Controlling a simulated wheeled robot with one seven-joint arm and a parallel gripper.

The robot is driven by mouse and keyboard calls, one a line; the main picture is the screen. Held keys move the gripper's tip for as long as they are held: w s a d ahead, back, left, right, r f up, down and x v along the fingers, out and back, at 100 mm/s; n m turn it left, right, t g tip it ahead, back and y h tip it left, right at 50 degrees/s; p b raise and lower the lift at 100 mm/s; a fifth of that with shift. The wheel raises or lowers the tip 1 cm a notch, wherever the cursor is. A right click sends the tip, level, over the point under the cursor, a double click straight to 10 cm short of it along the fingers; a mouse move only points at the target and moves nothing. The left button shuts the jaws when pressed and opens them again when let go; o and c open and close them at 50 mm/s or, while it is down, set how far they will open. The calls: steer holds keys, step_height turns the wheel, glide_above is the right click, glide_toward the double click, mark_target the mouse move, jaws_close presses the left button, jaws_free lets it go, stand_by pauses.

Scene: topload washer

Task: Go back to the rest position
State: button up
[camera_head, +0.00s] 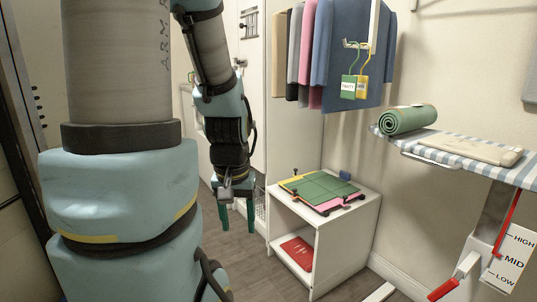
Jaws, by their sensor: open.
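My gripper (236,214) hangs at the end of my arm, left of centre in the head view. It points down over the floor, to the left of the white side table. Its two green fingers are apart, with only floor visible between them. My arm links fill the left side of the view and hide what lies behind them.
A white side table (275,222) bears a green folding board (318,187); a red item (298,252) lies on its lower shelf. An ironing board (455,146) with a rolled green mat (408,119) stands right. Clothes (345,50) hang above. Floor (240,270) near my gripper is clear.

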step_height(320, 180, up, 19)
steer(key=p, duration=1.6)
steer(key=shift+r+p, duration=0.15)
steer(key=shift+p, duration=0.25)
